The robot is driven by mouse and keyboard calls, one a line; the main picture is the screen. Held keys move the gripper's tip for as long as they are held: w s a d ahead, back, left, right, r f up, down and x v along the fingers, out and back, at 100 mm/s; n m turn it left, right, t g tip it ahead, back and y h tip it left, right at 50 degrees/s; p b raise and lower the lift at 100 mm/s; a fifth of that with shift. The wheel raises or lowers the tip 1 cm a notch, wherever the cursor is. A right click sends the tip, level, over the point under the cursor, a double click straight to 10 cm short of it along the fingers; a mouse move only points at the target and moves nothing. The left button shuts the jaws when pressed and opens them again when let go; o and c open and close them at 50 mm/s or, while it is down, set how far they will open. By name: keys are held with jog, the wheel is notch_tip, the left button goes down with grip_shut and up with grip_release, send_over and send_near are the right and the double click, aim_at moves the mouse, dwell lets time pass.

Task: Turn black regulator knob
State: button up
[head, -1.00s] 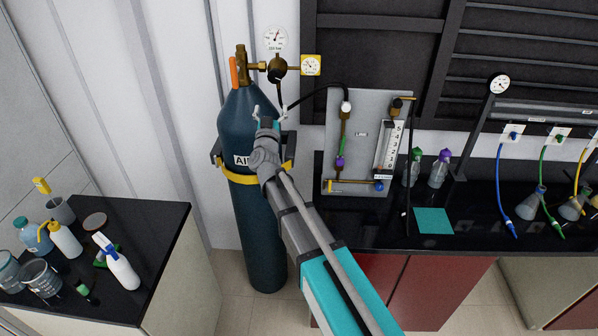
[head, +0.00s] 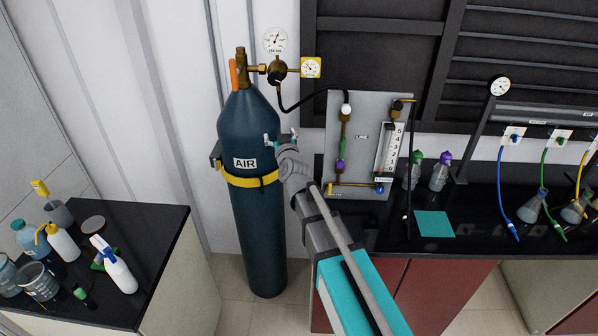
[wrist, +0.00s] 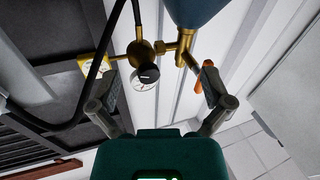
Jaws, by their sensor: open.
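The black regulator knob (head: 275,79) sits on the front of the brass regulator (head: 279,68), which is fixed to the valve of the dark blue AIR cylinder (head: 252,125). My gripper (head: 281,138) appears below the knob in the head view, in front of the cylinder's right side, with its fingers spread and empty. In the wrist view the knob (wrist: 149,73) shows between the two open fingers (wrist: 159,75), ahead of them and apart from them. A white round gauge (wrist: 143,84) is partly behind the knob there.
An orange handle (head: 234,74) stands left of the cylinder valve, and a yellow square gauge (head: 311,67) right of the regulator. A black hose (head: 315,95) runs to the flowmeter panel (head: 365,115). A yellow strap (head: 250,181) holds the cylinder. Bottles crowd the left bench.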

jog(key=s+d+f+g, duration=0.5)
jog(key=d+f+g, duration=0.1)
jog(key=f, duration=0.4)
jog(key=shift+n+b, duration=0.3)
jog(key=shift+b, duration=0.15)
jog(key=shift+d, duration=0.1)
jog(key=s+d+f+m+g+h, duration=0.1)
jog(key=s+d+f+g, duration=0.3)
jog(key=s+d, duration=0.2)
jog(key=s+d+f+m+g+h+b, duration=0.1)
jog(key=s+d+f+m+g+h, duration=0.1)
jog(key=s+d+f+g, duration=0.2)
jog(key=s+d+f+m+g+h+b, duration=0.1)
jog(key=s+d+f+m+g+h, duration=0.1)
jog(key=s+d, duration=0.7)
jog(key=s+f+g, duration=0.1)
jog(key=s+f, duration=0.1)
jog(key=s, duration=0.1)
jog(key=shift+s+d+f+g, duration=0.25)
jog(key=shift+s+d+g, duration=0.05)
jog(key=shift+s+g, duration=0.1)
dwell(2.9)
